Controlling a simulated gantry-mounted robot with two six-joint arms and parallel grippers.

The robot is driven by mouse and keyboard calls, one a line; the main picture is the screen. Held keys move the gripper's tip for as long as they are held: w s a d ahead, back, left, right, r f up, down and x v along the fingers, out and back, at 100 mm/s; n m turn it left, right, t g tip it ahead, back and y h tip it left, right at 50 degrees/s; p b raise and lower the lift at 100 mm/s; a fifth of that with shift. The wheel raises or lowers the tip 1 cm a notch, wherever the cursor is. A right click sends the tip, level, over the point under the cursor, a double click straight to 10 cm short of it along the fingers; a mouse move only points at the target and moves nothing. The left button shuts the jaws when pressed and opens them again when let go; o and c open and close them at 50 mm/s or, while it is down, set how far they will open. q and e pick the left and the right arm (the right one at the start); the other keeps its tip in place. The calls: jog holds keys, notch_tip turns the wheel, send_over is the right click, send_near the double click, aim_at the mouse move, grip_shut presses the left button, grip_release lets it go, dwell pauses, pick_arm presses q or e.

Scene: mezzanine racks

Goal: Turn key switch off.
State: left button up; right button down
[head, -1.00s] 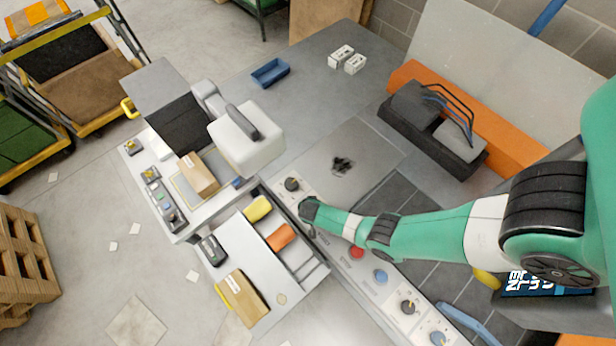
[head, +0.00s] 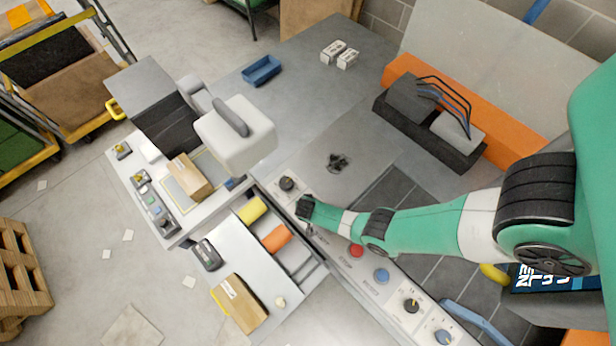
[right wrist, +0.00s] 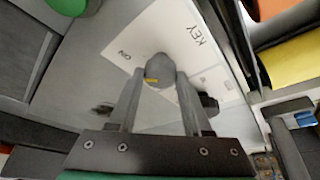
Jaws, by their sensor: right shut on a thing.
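The key switch (right wrist: 159,66) is a grey round knob with a small yellow mark, on a white plate lettered KEY and ON in the right wrist view. My right gripper (right wrist: 161,77) has its two fingers closed on either side of this knob. The yellow mark faces the gripper's side; I cannot tell which setting it stands at. In the head view my right gripper (head: 303,208) reaches down to the control panel from the right and hides the switch. My left gripper is in neither view.
On the same panel strip are a black knob (head: 287,184), a red button (head: 356,250), a blue button (head: 381,276) and further knobs (head: 411,305). An open drawer (head: 310,283) with yellow and orange items lies beside the gripper. A grey-white machine head (head: 236,135) stands behind.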

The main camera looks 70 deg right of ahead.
jog(key=shift+n, duration=0.4)
jog(key=n+t, duration=0.1)
jog(key=n, duration=0.1)
jog(key=n+y+p, duration=0.1)
jog(key=n, duration=0.1)
jog(key=shift+s+d+t, duration=0.1)
jog(key=shift+s+t, duration=0.1)
jog(key=shift+t, duration=0.2)
jog(key=n+t+y, duration=0.1)
jog(key=n, duration=0.3)
jog(key=shift+d, duration=0.1)
jog(key=n+y, duration=0.1)
jog(key=n, duration=0.1)
jog(key=shift+d+f+n, duration=0.1)
jog(key=shift+n, duration=0.3)
jog(key=n+y+b, duration=0.1)
jog(key=n, duration=0.2)
jog(key=shift+d+t+b, duration=0.1)
jog(key=shift+t+b, duration=0.2)
jog(key=shift+n+y, duration=0.7)
jog(key=shift+n, duration=1)
